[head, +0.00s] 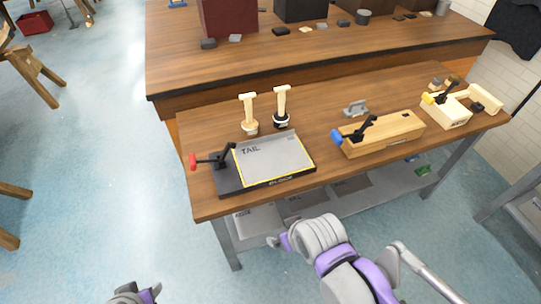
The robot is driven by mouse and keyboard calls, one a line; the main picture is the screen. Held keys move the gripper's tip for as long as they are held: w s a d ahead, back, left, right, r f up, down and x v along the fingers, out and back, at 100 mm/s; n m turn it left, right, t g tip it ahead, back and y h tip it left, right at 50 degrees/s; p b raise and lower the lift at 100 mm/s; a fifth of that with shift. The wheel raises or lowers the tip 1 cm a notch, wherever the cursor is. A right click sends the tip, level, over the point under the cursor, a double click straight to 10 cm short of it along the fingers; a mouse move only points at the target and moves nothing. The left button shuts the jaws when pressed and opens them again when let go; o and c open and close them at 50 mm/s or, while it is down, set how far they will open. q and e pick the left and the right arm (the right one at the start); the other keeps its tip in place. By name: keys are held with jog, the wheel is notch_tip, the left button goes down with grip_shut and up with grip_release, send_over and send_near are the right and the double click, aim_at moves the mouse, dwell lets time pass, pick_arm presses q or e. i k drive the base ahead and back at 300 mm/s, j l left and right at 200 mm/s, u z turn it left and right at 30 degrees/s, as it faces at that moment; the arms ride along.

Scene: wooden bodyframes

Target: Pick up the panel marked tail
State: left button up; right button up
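The panel marked TAIL (274,160) is a flat light-grey plate with a yellow edge along its front. It lies in a dark base (228,188) near the front left of the wooden workbench. A black toggle clamp with a red handle (193,161) stands at the base's left side, its arm reaching to the panel's left edge; I cannot tell whether it presses on the panel. My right gripper (279,241) is in front of the bench and below its top, apart from the panel. My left gripper (147,294) is low at the bottom edge, partly cut off. Neither gripper's opening shows clearly.
Two wooden-handled tools (249,112) (282,106) stand just behind the panel. A wooden block with a blue-handled clamp (385,136) and a smaller yellow-handled fixture (447,110) sit to the right. Several grey panels (307,205) lie on the lower shelf. Another bench (300,55) stands behind.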

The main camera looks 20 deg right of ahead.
aim_at(272, 157)
jog(key=k+l+u, duration=0.1)
jog(key=l+u, duration=0.2)
jog(key=l, duration=1.25)
jog(key=i+l, duration=0.25)
jog(key=i+l+u, duration=0.15)
jog(key=l, duration=0.3)
jog(key=i, duration=0.05)
